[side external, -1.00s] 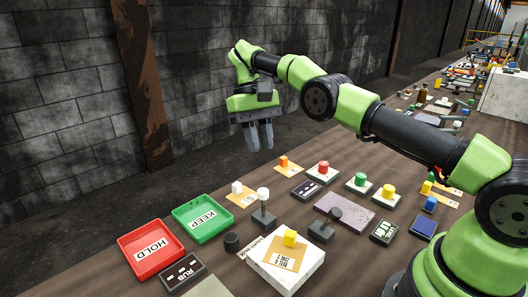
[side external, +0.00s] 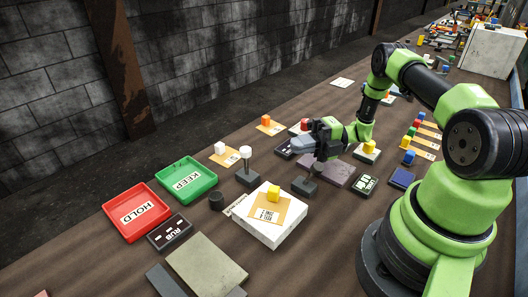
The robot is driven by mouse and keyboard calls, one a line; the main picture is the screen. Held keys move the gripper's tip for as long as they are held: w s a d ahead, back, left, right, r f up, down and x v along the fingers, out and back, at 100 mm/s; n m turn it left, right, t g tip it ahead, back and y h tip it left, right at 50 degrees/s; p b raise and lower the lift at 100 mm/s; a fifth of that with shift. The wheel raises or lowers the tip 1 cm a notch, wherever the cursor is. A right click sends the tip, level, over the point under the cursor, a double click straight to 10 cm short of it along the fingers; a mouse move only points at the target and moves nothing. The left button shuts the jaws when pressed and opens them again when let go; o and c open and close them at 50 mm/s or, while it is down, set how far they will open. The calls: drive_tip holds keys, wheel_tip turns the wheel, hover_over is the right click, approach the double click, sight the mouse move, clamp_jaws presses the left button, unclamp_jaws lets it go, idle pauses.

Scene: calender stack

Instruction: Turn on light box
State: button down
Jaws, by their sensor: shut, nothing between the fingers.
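A white box (side external: 268,232), which looks like the light box, lies in the middle of the table. A brown card (side external: 261,211) with a yellow cube (side external: 273,194) lies on its top. I see no clear glow from it. A black round knob (side external: 216,200) and a small label strip are at its left. My gripper (side external: 297,145) is shut and empty, its fingers aimed left, low over the table behind the box. A dark lever with a round top (side external: 316,169) stands just below the gripper in the picture; I cannot tell whether they touch.
A white-topped lever (side external: 245,165) stands left of the gripper. A red HOLD tray (side external: 115,220), a green KEEP tray (side external: 167,180) and a dark RUB block (side external: 169,232) lie at left. A flat greenish slab (side external: 207,266) lies in front.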

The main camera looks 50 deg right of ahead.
sight(248, 147)
drive_tip(key=x, duration=0.9)
drive_tip(key=shift+d, duration=0.1)
drive_tip(key=shift+w+r+m+g+h, duration=0.3)
drive_tip(key=shift+w+m+g+h, duration=0.2)
drive_tip(key=shift+w+m, duration=0.7)
drive_tip(key=shift+w, duration=0.2)
drive_tip(key=shift+d, duration=0.1)
